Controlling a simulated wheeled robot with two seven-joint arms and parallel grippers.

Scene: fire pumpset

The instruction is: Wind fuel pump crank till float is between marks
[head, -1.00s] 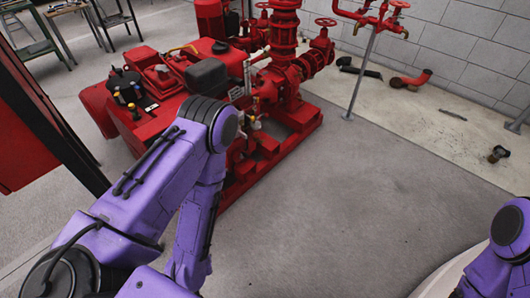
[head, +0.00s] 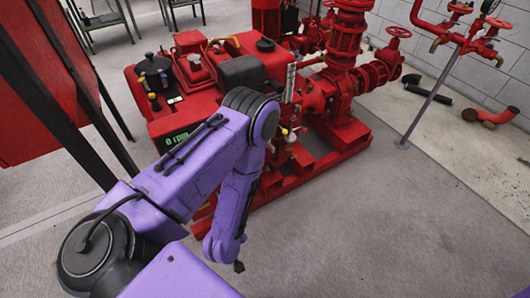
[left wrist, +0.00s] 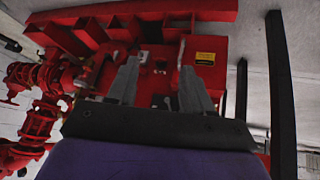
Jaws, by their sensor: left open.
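The red fire pumpset (head: 255,75) stands on the floor beyond my left arm in the head view. A pale upright strip (head: 290,82), which may be the float gauge, is on its near side; no float or marks can be read. I cannot clearly make out the crank. My left forearm points down in front of the skid, and only a dark tip of the left gripper (head: 239,266) shows there. In the left wrist view the left gripper (left wrist: 158,55) is open and empty, facing a red panel (left wrist: 215,72) with a yellow label. My right gripper is not seen.
A green "0 rpm" display (head: 177,142) is on the engine's near end. A red cabinet with dark posts (head: 72,80) stands close at left. Red pipework (head: 455,35) is at the back right. The grey floor (head: 370,225) at right is clear.

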